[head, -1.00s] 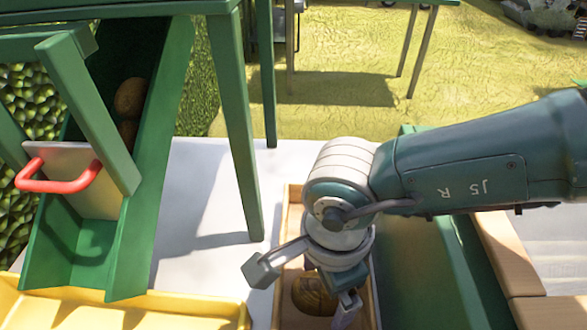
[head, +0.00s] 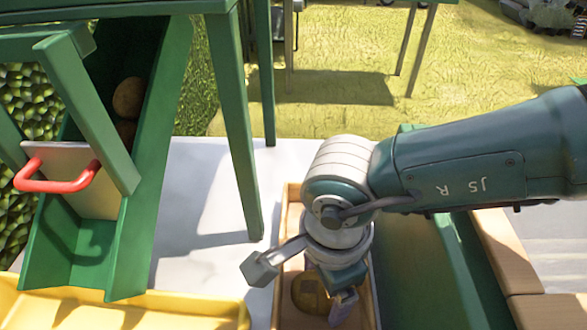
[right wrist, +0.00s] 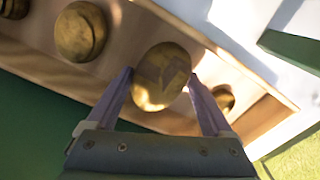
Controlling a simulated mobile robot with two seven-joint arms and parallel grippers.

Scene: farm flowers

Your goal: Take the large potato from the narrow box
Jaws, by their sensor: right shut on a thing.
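The narrow box (head: 280,302) is a pale wooden box low in the middle of the head view, partly hidden under my right arm. A large brown-gold potato (head: 309,293) is in its front part. My right gripper (head: 303,287) points down there, one finger on each side of the potato. In the right wrist view, the same large potato (right wrist: 162,77) is between the two fingertips of the gripper (right wrist: 160,80), which is shut on it. Other potatoes lie in the box, one to the left (right wrist: 80,31) and a smaller-looking one to the right (right wrist: 223,98). My left gripper is not in view.
A green chute (head: 150,170) with a red-handled gate (head: 75,183) holds brown round things at left. A yellow tray (head: 120,315) lies below it. A green container (head: 420,270) is to the right.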

